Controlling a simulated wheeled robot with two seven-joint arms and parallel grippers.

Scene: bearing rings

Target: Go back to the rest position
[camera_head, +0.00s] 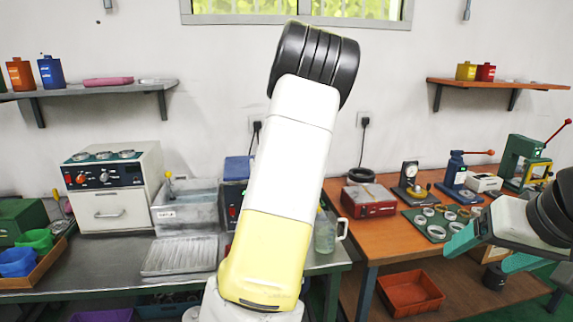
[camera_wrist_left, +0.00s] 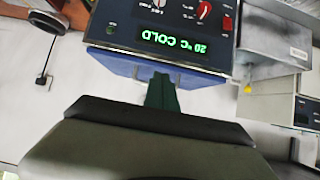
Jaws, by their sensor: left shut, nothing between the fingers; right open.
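My left arm, white with a yellow section, rises through the middle of the head view and hides part of the benches; its gripper does not show there. In the left wrist view my left gripper (camera_wrist_left: 163,92) shows as dark green fingers, shut together with nothing between them, in front of a blue device (camera_wrist_left: 120,65). My right gripper (camera_head: 480,256) is at the right of the head view, with teal fingers spread apart and empty. It is near the front edge of the right bench, close to a dark green mat (camera_head: 419,237) with metal rings on it.
The blue device's display reads "20 °C COLD", upside down. A white control unit (camera_head: 110,200), a metal tank (camera_head: 185,208) and a ribbed tray (camera_head: 180,256) stand on the left bench. A glass jug (camera_head: 324,235) stands by its right end. A red crate (camera_head: 410,294) sits below the right bench.

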